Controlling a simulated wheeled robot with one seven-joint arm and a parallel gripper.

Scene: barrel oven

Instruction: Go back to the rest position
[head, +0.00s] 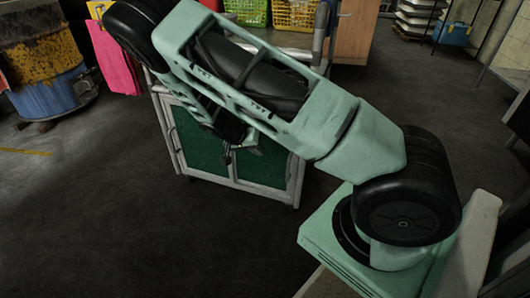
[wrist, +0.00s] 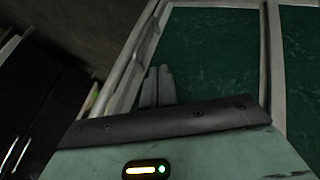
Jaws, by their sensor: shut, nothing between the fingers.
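My gripper (head: 228,155) hangs below my folded arm in the head view, largely hidden behind the arm links. It is in front of the green-panelled cabinet (head: 205,140). In the wrist view, the two pale fingertips (wrist: 157,85) show close together above the dark edge of the gripper housing. They are shut and empty. The cabinet's green panels (wrist: 215,60) and pale frame fill much of the wrist view behind them. I cannot tell how far the fingers are from the panel.
A blue and yellow barrel (head: 45,70) stands at the upper left, beside a pink sheet (head: 115,60). Yellow (head: 295,14) and green (head: 246,10) baskets sit on the cabinet top. A blue box (head: 455,33) is at the far right. Dark floor (head: 90,220) is clear at left.

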